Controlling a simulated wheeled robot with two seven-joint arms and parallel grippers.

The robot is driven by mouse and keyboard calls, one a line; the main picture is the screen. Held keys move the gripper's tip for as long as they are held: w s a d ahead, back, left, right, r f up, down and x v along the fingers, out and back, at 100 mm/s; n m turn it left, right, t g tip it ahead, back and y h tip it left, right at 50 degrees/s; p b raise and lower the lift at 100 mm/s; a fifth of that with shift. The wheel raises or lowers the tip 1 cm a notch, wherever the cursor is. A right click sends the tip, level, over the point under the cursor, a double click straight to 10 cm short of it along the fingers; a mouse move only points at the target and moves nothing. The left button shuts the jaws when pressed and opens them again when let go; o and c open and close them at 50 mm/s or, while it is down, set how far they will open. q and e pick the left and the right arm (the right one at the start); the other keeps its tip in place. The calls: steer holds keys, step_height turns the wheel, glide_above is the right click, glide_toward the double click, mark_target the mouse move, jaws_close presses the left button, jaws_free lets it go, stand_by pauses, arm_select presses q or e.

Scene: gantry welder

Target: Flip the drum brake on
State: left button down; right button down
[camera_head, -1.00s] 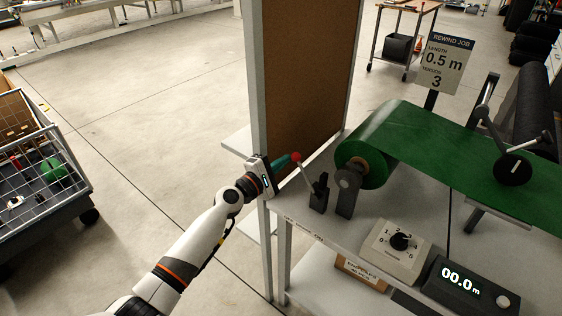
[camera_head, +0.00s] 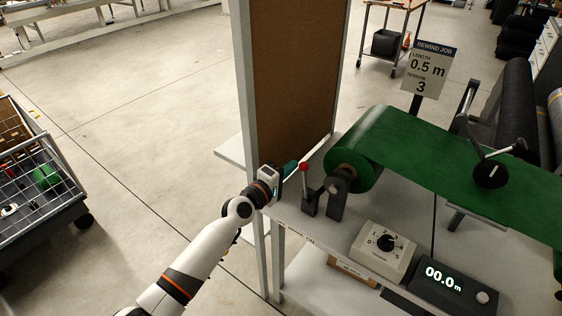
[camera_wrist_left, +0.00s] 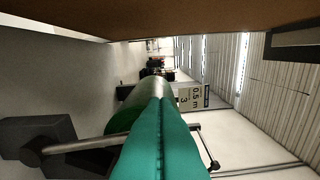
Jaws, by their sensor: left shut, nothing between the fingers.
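The drum brake is a lever with a red knob (camera_head: 304,168) on a dark base (camera_head: 311,203) at the bench's left end, beside the green roll (camera_head: 350,165). The lever stands close to upright in the head view. My left gripper (camera_head: 293,168) is shut and empty, its teal fingertips just left of the knob, touching or nearly so. In the left wrist view the closed teal fingers (camera_wrist_left: 160,130) fill the lower middle. My right gripper is out of view.
A brown panel (camera_head: 290,90) stands just behind my left gripper. A tension dial box (camera_head: 384,251), a length display (camera_head: 450,286) and a sign (camera_head: 428,70) are at the right. A wire cart (camera_head: 70,220) stands left, with open floor between.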

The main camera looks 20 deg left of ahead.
mark_target(305, 167)
arm_select(q)
steer(key=shift+s+d+r+m+p, duration=0.1)
steer(key=shift+s+d+m+p, duration=0.15)
steer(key=shift+d, duration=0.25)
steer(key=shift+s+d+r+m+p, duration=0.15)
steer(key=shift+d+m+p, duration=0.2)
steer(key=shift+d, duration=0.2)
steer(key=shift+s+d+r+m+p, duration=0.1)
steer(key=shift+s+d+m+p, duration=0.15)
steer(key=shift+d, duration=0.25)
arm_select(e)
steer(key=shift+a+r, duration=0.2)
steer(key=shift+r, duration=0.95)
arm_select(q)
steer(key=shift+f, duration=0.1)
steer(key=shift+w, duration=0.1)
